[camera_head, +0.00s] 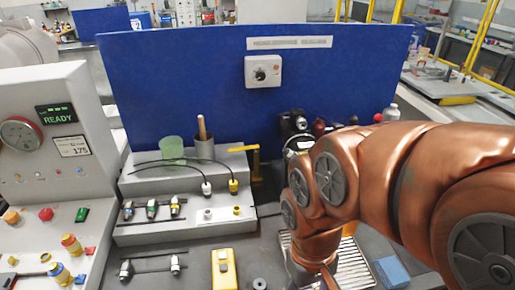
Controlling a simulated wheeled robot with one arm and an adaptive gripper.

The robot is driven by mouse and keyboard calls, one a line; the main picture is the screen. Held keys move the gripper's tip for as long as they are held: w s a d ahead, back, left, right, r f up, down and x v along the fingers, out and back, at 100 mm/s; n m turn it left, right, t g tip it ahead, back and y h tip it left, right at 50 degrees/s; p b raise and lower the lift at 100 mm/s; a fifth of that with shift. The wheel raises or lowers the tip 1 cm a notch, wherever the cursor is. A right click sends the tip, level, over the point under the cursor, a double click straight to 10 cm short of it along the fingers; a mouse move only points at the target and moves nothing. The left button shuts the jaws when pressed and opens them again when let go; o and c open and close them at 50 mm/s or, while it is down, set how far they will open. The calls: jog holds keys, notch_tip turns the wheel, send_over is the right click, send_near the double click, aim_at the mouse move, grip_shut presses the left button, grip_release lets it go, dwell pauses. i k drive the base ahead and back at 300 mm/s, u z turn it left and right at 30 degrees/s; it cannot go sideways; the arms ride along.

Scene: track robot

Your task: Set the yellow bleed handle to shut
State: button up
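A yellow handle (244,149) shows at the right end of the grey stepped fixture. Its bar lies roughly level, pointing left from a yellow upright part at its right end. Whether this position is open or shut cannot be read from here. My copper arm comes in from the right and bends down to the right of the handle, apart from it. The arm's lower end runs to the bottom edge of the picture, and my gripper cannot be made out there.
A blue panel (185,85) stands behind. A console (90,130) reading READY is at left. A yellow box (223,270) and blue block (391,271) lie in front.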

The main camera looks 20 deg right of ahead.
aim_at(256, 147)
jog(key=z, duration=0.05)
jog(key=k, duration=0.5)
jog(key=u, duration=1.3)
jog(key=i, duration=0.6)
jog(key=u, duration=0.15)
